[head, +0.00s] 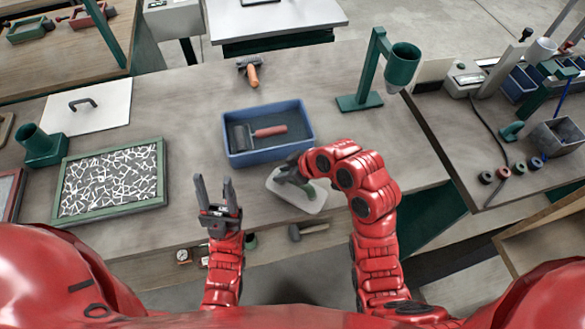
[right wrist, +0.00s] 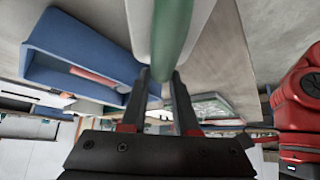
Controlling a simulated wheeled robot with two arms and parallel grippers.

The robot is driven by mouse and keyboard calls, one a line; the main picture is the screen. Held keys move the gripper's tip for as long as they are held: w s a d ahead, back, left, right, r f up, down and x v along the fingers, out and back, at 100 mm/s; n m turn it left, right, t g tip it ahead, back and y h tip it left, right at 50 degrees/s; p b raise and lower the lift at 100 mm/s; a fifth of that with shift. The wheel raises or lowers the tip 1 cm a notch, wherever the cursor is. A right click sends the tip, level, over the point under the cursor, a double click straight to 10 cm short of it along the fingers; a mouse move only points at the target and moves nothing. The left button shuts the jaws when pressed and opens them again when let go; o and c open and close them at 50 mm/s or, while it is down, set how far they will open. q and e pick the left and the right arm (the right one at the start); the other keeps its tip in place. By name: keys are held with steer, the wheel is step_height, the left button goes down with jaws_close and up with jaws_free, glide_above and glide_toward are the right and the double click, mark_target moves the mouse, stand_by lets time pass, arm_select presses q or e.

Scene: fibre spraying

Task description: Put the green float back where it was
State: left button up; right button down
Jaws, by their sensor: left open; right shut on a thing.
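The green float is a pale flat plate (head: 297,203) with a green handle (right wrist: 176,35). In the head view it is on or just above the grey table, to the right of centre and in front of the blue tray; I cannot tell whether it touches the table. My right gripper (head: 291,170) is shut on the float's handle, and its fingers show on the handle in the right wrist view (right wrist: 160,85). The gripper partly hides the float. My left gripper (head: 214,190) is open and empty, over the table's front part, left of the float.
A blue tray (head: 237,162) holding a roller with a red handle (head: 270,131) lies behind the float. An orange-handled tool (head: 252,75) and a green stand with a cup (head: 360,102) are further back. A green-framed panel (head: 112,213) lies left. Table to the float's right is clear.

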steer(key=w+d+f, duration=0.1)
steer(key=w+f, duration=0.1)
steer(key=w+d+f, duration=0.1)
steer(key=shift+w+d+f, duration=0.15)
steer(key=shift+w+f, duration=0.25)
steer(key=shift+d, duration=0.1)
steer(key=shift+f+b, duration=0.2)
steer(key=shift+b, duration=0.2)
steer(key=c, duration=0.7)
jaws_free()
steer(key=shift+o, duration=0.2)
steer(key=shift+r, duration=0.15)
